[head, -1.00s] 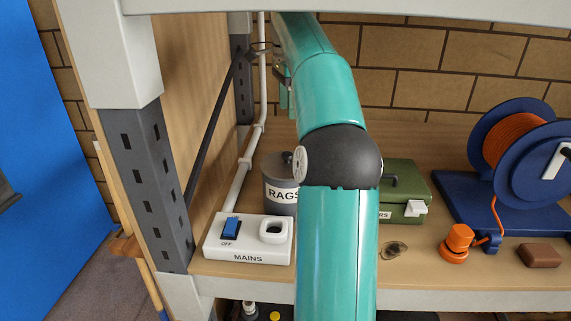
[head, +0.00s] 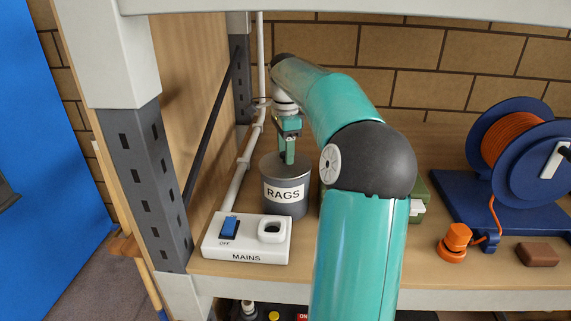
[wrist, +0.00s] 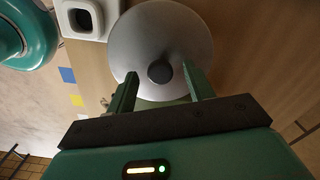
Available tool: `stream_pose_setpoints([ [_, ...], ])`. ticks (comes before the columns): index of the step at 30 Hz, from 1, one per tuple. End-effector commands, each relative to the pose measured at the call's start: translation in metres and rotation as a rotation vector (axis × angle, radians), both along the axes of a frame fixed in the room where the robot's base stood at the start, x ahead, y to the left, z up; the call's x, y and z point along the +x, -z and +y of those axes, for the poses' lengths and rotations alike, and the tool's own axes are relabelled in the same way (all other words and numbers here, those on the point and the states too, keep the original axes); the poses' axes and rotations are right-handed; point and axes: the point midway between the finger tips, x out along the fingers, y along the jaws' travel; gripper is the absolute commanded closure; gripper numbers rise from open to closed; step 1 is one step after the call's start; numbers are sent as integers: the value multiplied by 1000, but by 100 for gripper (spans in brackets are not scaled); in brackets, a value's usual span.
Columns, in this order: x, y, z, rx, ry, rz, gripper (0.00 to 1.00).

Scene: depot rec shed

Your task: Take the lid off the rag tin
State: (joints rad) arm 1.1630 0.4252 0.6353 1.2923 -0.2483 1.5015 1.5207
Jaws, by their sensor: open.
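The rag tin (head: 286,199) is a dark grey can marked RAGS, standing upright on the bench near the left post. Its round grey lid (head: 269,168) is on top. In the wrist view the lid (wrist: 190,40) is a pale disc with a dark round knob (wrist: 160,72) at its centre. My gripper (head: 289,162) points down over the lid, its fingers hiding the knob in the head view. In the wrist view my gripper (wrist: 159,71) is open, with a fingertip on each side of the knob and a gap to both. I cannot tell how far down they reach.
A white MAINS switch box (head: 247,238) stands in front of the tin. A white pipe (head: 246,150) runs behind it on the left. A green box (head: 420,203) is mostly hidden by my arm. A blue cable reel (head: 545,150), an orange item (head: 455,240) and a brown block (head: 539,254) are right.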

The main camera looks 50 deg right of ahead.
Motion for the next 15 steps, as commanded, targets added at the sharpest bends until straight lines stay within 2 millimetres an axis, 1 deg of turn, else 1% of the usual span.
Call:
stream_pose_setpoints([
  [6, 0, 2, 0, 0, 0, 0, 48],
  [7, 0, 2, 0, 0, 0, 0, 49],
  [11, 0, 2, 0, 0, 0, 0, 75],
  [12, 0, 2, 0, 0, 0, 0, 83],
  [14, 0, 2, 0, 0, 0, 0, 95],
  [15, 0, 2, 0, 0, 0, 0, 95],
])
